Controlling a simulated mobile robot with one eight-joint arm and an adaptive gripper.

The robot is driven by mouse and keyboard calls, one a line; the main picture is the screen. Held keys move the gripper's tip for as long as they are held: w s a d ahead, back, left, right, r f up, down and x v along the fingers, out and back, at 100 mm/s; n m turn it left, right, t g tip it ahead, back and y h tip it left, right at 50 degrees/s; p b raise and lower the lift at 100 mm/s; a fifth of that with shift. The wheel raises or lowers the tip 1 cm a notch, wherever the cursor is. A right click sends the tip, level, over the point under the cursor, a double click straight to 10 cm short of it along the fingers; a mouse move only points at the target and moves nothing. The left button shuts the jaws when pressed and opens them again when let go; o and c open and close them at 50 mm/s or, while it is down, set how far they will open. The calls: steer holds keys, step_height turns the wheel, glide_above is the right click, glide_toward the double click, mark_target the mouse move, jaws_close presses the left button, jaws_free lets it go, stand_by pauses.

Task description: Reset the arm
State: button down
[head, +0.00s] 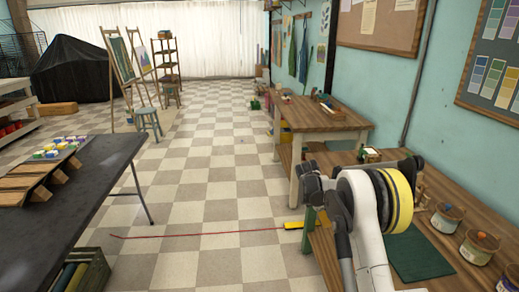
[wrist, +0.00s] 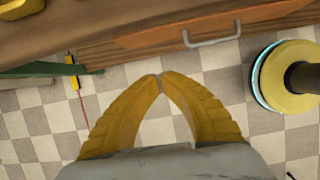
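My gripper (wrist: 160,78) shows in the wrist view with its two yellow fingers drawn together at the tips and nothing held between them. It hangs over the checkered floor (wrist: 130,102), in front of a wooden bench (wrist: 130,50) with a drawer handle (wrist: 212,36). In the head view my white and yellow arm is folded at the lower right, beside the right-hand bench; the fingertips cannot be made out there.
A dark table (head: 100,190) with paint pots stands at left. A wooden workbench (head: 325,117) is along the right wall. Paint cans (head: 446,218) and a green mat (head: 415,254) lie on the near right bench. A thin red line crosses the floor.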

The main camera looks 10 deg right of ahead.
steer(key=s+a+r+m+t+y, duration=0.15)
steer(key=s+a+r+m, duration=0.25)
steer(key=s+r, duration=0.55)
steer(key=s+a+r+m+t+y, duration=0.15)
steer(key=s+a+r+m, duration=0.35)
steer(key=r, duration=0.7)
steer(key=s+a+m+t, duration=0.2)
steer(key=s+a+m, duration=0.1)
steer(key=s, duration=0.9)
steer(key=s+a+m+t+y, duration=0.1)
steer(key=s+a+m, duration=0.2)
steer(key=s, duration=0.8)
steer(key=m, duration=0.2)
steer(key=shift+s+a+f+m+t, duration=0.2)
steer(key=shift+s+f+m+t, duration=0.1)
steer(key=shift+s+t, duration=0.1)
